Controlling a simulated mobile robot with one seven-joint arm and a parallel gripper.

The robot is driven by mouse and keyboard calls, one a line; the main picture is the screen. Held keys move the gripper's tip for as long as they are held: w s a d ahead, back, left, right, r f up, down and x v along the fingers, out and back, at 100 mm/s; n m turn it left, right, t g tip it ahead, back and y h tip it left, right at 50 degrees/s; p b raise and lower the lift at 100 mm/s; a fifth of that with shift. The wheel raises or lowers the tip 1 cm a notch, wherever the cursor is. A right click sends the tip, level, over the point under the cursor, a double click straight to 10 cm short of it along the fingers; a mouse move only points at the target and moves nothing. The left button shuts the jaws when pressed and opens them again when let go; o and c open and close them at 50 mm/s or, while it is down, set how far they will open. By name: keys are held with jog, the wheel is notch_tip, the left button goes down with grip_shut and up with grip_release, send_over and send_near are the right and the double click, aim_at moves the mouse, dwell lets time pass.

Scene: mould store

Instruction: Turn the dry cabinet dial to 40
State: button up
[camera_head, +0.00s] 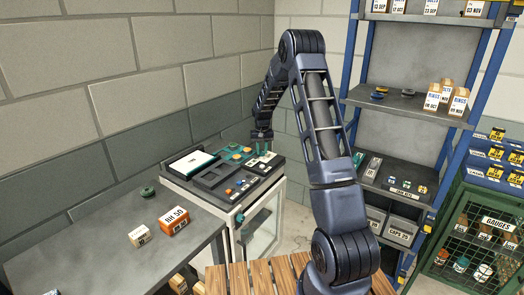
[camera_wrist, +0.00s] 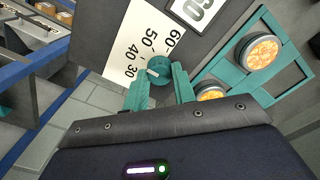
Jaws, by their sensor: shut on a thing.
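The dry cabinet (camera_head: 228,241) is a pale, glass-doored unit at the centre left in the head view, with a dark panel on top. In the wrist view, the teal dial knob (camera_wrist: 159,67) sits beside a white scale (camera_wrist: 124,56) printed 60, 50, 40 and 30. A pale mark shows on the knob, but I cannot tell exactly which number it points to. My gripper (camera_wrist: 161,82) has its teal fingers shut on the knob, one on each side. In the head view, my gripper (camera_head: 263,149) is at the panel's back right and the knob cannot be made out.
Two orange-filled round dishes (camera_wrist: 262,52) sit in a teal holder near my gripper. The bench (camera_head: 103,246) holds an orange box (camera_head: 174,222). A blue-framed shelf (camera_head: 400,103) stands right of my arm.

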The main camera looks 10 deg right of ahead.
aim_at(262, 151)
jog(key=o, duration=1)
notch_tip(262, 151, up, 11)
jog(key=shift+f, duration=0.1)
jog(key=s+d+r+t, duration=0.1)
jog(key=s+d+r, duration=0.1)
jog(key=s+r, duration=0.85)
jog(key=s+d+r+t, duration=0.1)
jog(key=s+d+r, duration=0.1)
jog(key=s+r, duration=0.85)
jog(key=s+d+f+t, duration=0.1)
jog(key=s, duration=0.8)
jog(key=s+d+f, duration=0.1)
jog(key=s, duration=0.9)
jog(key=s+f+t, duration=0.1)
jog(key=s, duration=0.9)
jog(key=shift+d+f+t, duration=0.1)
jog(key=shift+d+t, duration=0.2)
jog(key=shift+d, duration=0.1)
